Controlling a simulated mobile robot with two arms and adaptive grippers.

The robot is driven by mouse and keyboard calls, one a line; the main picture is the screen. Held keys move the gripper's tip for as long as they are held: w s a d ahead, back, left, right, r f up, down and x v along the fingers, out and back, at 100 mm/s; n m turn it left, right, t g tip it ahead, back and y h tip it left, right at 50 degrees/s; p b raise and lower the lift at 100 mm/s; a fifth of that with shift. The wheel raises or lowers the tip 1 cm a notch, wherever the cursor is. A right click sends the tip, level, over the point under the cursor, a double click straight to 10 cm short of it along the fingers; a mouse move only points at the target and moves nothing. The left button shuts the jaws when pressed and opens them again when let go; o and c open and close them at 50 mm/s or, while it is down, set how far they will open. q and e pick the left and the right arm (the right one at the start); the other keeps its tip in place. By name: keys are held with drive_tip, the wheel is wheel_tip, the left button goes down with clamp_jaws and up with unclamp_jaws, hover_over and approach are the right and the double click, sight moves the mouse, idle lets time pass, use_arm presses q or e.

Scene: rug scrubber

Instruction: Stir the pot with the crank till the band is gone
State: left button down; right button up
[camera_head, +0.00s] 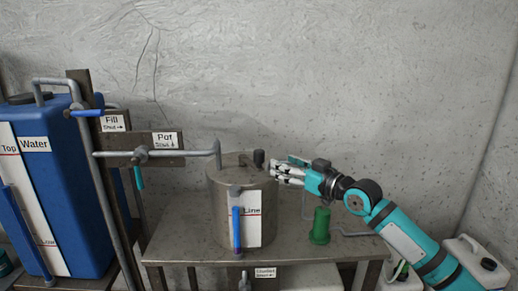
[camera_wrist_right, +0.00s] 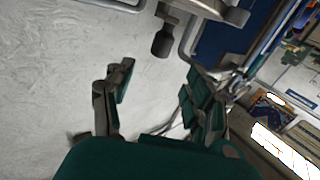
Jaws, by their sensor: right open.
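The grey metal pot (camera_head: 215,200) stands on the table at the middle left. The dark crank knob (camera_head: 259,158) stands up at the right of its lid. The knob also shows in the right wrist view (camera_wrist_right: 162,42), beyond the fingers and above the gap between them. My right gripper (camera_head: 276,172) is open just right of the knob, pointing left. In the right wrist view its two fingers (camera_wrist_right: 157,92) are apart with nothing between them. A white strip (camera_head: 252,228) marked "Line" is on the pot's front. I cannot make out a band. My left gripper is not in view.
The blue "Water" tank (camera_head: 70,170) stands at the left. Pipes with "Fill" and "Pot" signs (camera_head: 165,140) reach over the pot. A blue lever (camera_head: 237,228) is on the pot's front. A green cylinder (camera_head: 320,225) stands on the table (camera_head: 180,235) below my right arm.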

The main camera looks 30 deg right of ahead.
sight(263, 154)
drive_tip(key=w+p, duration=0.1)
drive_tip(key=w, duration=0.2)
drive_tip(key=w+a+p, duration=0.1)
drive_tip(key=w, duration=0.2)
drive_tip(key=w+p, duration=0.1)
drive_tip(key=w, duration=0.2)
drive_tip(key=shift+w+a+r, duration=0.15)
drive_tip(key=shift+w+a, duration=0.05)
drive_tip(key=shift+a, duration=0.1)
drive_tip(key=shift+w+a+p, duration=0.15)
drive_tip(key=shift+w+p, duration=0.15)
drive_tip(key=shift+w, duration=0.4)
clamp_jaws()
drive_tip(key=shift+w+f, duration=0.1)
drive_tip(key=shift+f, duration=0.1)
drive_tip(key=shift+w, duration=0.1)
